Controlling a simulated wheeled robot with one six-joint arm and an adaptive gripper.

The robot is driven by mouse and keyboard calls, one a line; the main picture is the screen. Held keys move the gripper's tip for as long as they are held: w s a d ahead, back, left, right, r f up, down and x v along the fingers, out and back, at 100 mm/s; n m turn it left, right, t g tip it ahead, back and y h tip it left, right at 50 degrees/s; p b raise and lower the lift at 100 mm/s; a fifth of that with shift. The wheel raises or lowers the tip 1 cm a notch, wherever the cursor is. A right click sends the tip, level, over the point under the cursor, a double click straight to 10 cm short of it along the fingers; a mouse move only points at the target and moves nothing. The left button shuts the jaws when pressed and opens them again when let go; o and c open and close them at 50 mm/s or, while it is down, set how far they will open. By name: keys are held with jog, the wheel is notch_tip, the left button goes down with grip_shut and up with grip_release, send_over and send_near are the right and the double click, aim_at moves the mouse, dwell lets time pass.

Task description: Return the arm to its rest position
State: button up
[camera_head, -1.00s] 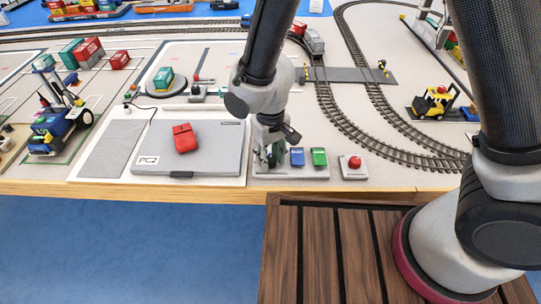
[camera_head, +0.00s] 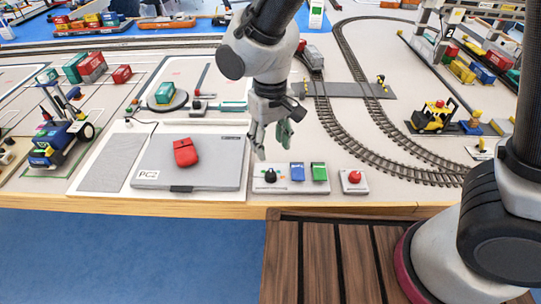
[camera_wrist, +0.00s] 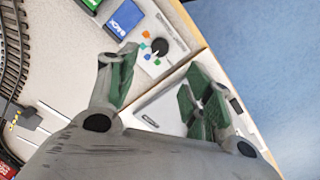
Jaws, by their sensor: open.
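My gripper (camera_head: 271,136) is open and empty, pointing down above the back edge of a small control panel (camera_head: 262,184) with a black knob (camera_head: 270,175). Its green-padded fingers also show in the wrist view (camera_wrist: 160,90), spread apart, with the knob (camera_wrist: 159,46) beyond them and clear of both. My arm reaches in from the top of the head view.
A grey laptop-like case (camera_head: 215,174) with a red object (camera_head: 185,152) on it lies to the left. A red push button (camera_head: 354,176) sits to the right. Curved rail track (camera_head: 345,125), a yellow forklift (camera_head: 433,117) and a blue vehicle (camera_head: 60,140) stand around. The table's front edge is near.

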jog(key=shift+r, duration=0.6)
